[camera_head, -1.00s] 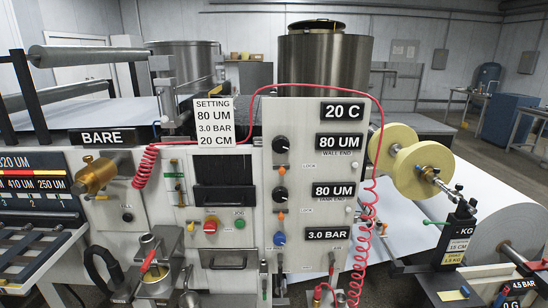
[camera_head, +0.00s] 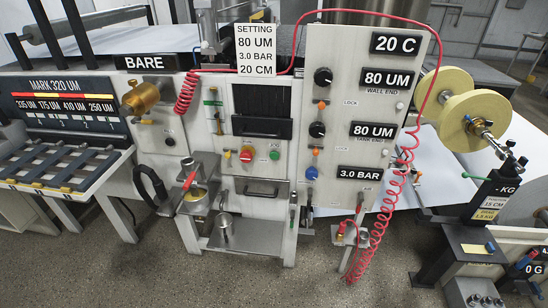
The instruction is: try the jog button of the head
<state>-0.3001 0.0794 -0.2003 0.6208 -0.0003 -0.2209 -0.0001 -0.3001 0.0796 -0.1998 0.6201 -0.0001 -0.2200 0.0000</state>
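The jog button is a small green button (camera_head: 275,155) on the white front panel of the coating head (camera_head: 262,171). A small label sits just above it, too small to read now. Neither of my grippers is in view, and nothing covers the button.
A panel (camera_head: 334,212) with black knobs and displays stands to the right. The floor (camera_head: 215,283) in front is clear.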

